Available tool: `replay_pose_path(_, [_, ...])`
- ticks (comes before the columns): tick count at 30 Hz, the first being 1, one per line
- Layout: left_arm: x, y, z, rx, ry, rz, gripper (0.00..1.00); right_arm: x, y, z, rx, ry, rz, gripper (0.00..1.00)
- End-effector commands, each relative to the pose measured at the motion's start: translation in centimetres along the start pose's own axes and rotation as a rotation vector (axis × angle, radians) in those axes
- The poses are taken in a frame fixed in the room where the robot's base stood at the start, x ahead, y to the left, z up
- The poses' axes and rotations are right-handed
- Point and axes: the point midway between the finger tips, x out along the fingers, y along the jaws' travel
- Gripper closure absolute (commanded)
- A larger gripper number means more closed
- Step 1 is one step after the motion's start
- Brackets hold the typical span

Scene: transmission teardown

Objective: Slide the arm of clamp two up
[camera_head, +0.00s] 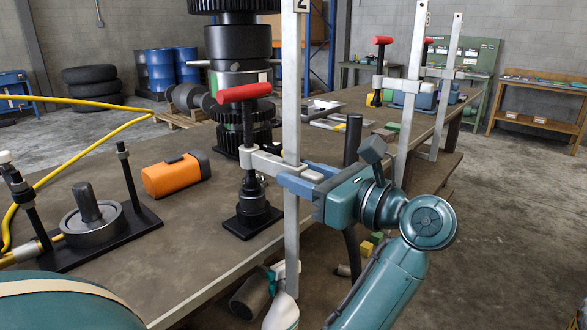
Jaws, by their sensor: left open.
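Clamp two has an upright silver bar (291,110) with a "2" at its top. Its sliding arm (268,160) reaches left from the bar and carries a black screw with a red handle (243,92). The screw's foot stands on a black block (252,222) on the table.
A dark stack of gears (238,45) stands behind the clamp on the table (190,235). An orange box (171,176) and a black plate with a round part (93,220) lie left. More clamps (410,90) stand along the table's right edge. A yellow hose (110,135) runs at left.

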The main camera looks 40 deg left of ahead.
Motion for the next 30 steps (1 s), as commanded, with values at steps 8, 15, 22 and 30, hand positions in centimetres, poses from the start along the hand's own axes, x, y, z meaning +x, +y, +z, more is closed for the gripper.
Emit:
replay_pose_path(8, [0.04,0.00,-0.02,0.000,0.000,-0.001,0.58,0.02,0.00,0.14,0.001,-0.008,0.000,0.64])
replay_pose_path(15, [0.04,-0.01,-0.02,0.000,0.000,0.000,0.67,0.01,0.02,0.16,0.000,-0.008,0.001,0.64])
replay_pose_path(22, [0.04,-0.01,-0.01,0.001,0.000,0.000,0.86,0.00,0.04,0.17,0.000,-0.008,0.001,0.64])
replay_pose_path(30, [0.04,-0.01,-0.01,0.001,0.000,0.000,1.00,-0.03,0.05,0.19,0.000,-0.008,0.002,0.64])
